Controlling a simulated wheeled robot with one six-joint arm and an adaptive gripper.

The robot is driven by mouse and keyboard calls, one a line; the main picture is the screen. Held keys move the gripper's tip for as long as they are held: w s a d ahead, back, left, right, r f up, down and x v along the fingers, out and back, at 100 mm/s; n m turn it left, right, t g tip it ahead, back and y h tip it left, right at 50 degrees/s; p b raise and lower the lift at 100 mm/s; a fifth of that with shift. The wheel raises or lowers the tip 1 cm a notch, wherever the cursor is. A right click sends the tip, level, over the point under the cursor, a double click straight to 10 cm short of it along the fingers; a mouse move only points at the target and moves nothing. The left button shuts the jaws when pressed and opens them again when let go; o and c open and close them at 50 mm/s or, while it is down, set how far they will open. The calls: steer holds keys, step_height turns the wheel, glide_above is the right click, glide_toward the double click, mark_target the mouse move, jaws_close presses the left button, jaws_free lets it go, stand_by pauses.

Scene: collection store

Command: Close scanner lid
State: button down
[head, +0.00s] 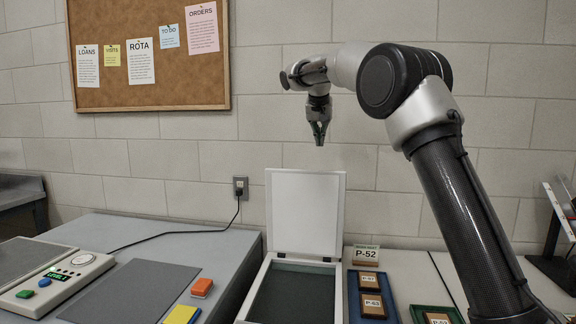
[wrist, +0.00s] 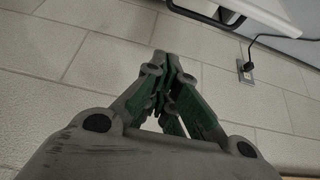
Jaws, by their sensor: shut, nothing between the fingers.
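The scanner (head: 292,296) stands on the bench at the lower middle of the head view, its dark glass bed uncovered. Its white lid (head: 305,212) stands open, nearly upright, at the back of the scanner near the wall. My gripper (head: 319,143) points down above the lid's top edge, apart from it in the picture. The fingers are shut and empty. In the wrist view my gripper (wrist: 172,65) shows its closed green-padded fingers against the wall, and a white edge, probably part of the lid, is at the top right.
Right of the scanner are a blue tray (head: 351,292) with labelled blocks, a P-52 sign (head: 373,255) and a green tray (head: 418,310). Left are a grey mat (head: 130,290), an orange block (head: 201,287), a yellow block (head: 181,314) and a control box (head: 55,283). A wall socket (head: 240,187) has a cable.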

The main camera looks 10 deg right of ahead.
step_height(320, 180, down, 10)
steer(key=w+a, duration=0.1)
steer(key=w, duration=0.1)
steer(key=shift+w+a+r, duration=0.15)
steer(key=shift+w, duration=0.1)
stand_by(0.3)
